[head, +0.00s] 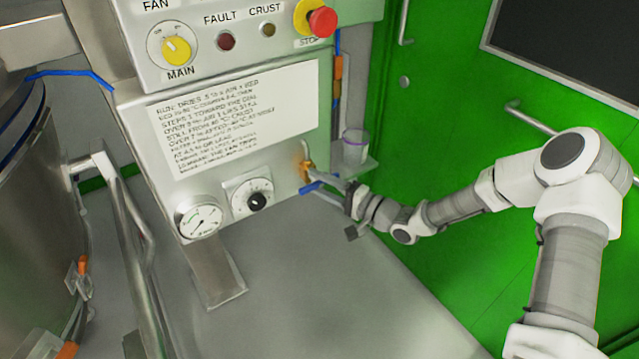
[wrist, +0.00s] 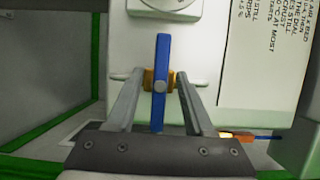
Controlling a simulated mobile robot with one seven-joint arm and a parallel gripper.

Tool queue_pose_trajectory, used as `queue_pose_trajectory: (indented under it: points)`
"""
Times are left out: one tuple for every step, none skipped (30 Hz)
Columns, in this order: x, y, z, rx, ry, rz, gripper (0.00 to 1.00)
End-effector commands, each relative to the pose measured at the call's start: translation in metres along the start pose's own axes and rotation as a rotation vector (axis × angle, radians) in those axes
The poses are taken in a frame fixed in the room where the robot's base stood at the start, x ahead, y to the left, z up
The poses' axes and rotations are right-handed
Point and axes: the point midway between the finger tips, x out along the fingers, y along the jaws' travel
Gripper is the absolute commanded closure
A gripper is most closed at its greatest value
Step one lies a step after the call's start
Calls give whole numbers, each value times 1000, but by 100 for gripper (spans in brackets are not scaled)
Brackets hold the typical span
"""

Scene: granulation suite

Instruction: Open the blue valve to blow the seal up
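The blue valve handle (head: 311,187) sticks out low on the right side of the grey control box, by its brass body (head: 305,163). In the wrist view the handle (wrist: 161,52) is a straight blue bar standing upright in the picture, with a round pin at its middle over the brass body (wrist: 149,78). My gripper (head: 329,183) is at the valve. In the wrist view my gripper (wrist: 160,75) is open, one finger on each side of the handle, with a gap on both sides. Its fingertips are close to the brass body.
The control box carries a pressure gauge (head: 199,219), a black dial (head: 257,200), a yellow MAIN knob (head: 177,50) and a red stop button (head: 322,21). A small shelf with a clear cup (head: 355,148) sits just beside the valve. A green door (head: 440,110) stands behind my arm.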

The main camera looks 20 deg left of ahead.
Motion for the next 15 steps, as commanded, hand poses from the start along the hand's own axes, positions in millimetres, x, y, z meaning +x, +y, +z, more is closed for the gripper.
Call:
queue_pose_trajectory:
  points:
    - [0, 0, 0, 0, 0, 0, 58]
    - [0, 0, 0, 0, 0, 0, 63]
    - [0, 0, 0, 0, 0, 0, 70]
    - [0, 0, 0, 0, 0, 0, 76]
    - [0, 0, 0, 0, 0, 0, 81]
    - [0, 0, 0, 0, 0, 0, 88]
    - [0, 0, 0, 0, 0, 0, 94]
    - [0, 0, 0, 0, 0, 0, 99]
    - [0, 0, 0, 0, 0, 0, 100]
    - [0, 0, 0, 0, 0, 0, 100]
    - [0, 0, 0, 0, 0, 0, 100]
    - [0, 0, 0, 0, 0, 0, 100]
    - [0, 0, 0, 0, 0, 0, 100]
    - [0, 0, 0, 0, 0, 0, 100]
    - [0, 0, 0, -1, 0, 0, 100]
